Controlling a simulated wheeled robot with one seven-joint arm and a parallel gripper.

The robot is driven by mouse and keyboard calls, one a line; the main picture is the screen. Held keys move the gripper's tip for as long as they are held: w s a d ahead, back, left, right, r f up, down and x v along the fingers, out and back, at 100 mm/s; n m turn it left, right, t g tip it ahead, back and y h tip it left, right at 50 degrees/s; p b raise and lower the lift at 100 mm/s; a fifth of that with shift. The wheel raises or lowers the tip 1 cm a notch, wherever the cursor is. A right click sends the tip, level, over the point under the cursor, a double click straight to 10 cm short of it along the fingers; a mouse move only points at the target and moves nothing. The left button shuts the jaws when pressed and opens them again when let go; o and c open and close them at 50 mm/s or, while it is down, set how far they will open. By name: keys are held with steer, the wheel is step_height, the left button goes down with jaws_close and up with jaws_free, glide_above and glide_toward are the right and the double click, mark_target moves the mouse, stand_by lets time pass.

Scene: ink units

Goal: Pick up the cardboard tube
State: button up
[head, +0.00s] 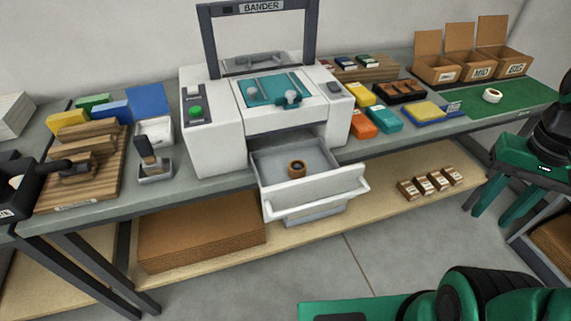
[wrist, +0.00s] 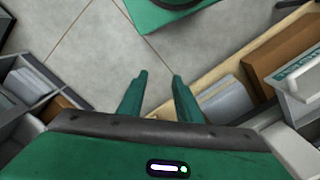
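A short brown cardboard tube (head: 297,171) with a dark hollow stands in the open grey drawer (head: 340,184) of the white bander machine (head: 215,150). My gripper (head: 492,218) is at the right side of the head view, fingers pointing down, well apart from the tube and in front of the bench. In the wrist view my gripper (wrist: 159,76) has its two green fingers spread with nothing between them, over the grey floor. The tube does not show in the wrist view.
The bench (head: 225,188) holds card stacks, a wooden board and a white roll (head: 492,95) on a green mat (head: 530,95). The drawer juts past the bench front. Brown bundles (head: 430,183) and a cardboard stack (head: 200,235) lie on the lower shelf. The floor (head: 390,255) ahead is clear.

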steer(key=o, duration=0.6)
steer(key=shift+s+r, duration=0.2)
steer(key=shift+s, duration=0.1)
steer(key=m+g+y, duration=0.4)
steer(key=m+y, duration=0.4)
steer(key=y, duration=0.5)
glide_toward(300, 165)
steer(key=x, duration=0.4)
steer(key=shift+s+a+f, duration=0.1)
steer(key=shift+s, duration=0.05)
steer(key=shift+w+x, duration=0.15)
steer(key=shift+x, duration=1.3)
steer(key=shift+w+x, duration=0.1)
steer(key=shift+x, duration=1.35)
